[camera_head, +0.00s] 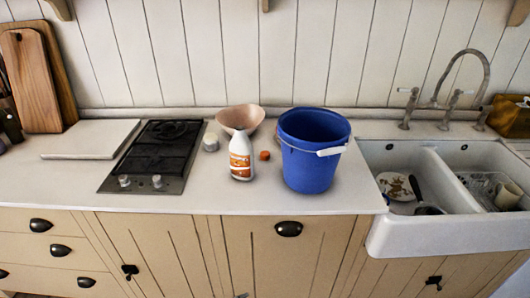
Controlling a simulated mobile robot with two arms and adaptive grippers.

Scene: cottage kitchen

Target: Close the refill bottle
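The refill bottle (241,164), white with an orange label, stands upright on the countertop between the stove and the blue bucket. Its top is too small to tell whether a cap sits on it. A small round orange-red object (265,155) lies on the counter just right of the bottle; I cannot tell whether it is a cap. A small whitish cylindrical object (210,142) stands left of the bottle, beside the stove. Neither of my grippers is in view.
The blue bucket (308,172) with a white handle stands close right of the bottle. A pinkish bowl (241,117) is behind it. A black stove (155,155) lies left; a double sink (400,236) with dishes is right. The front counter strip is clear.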

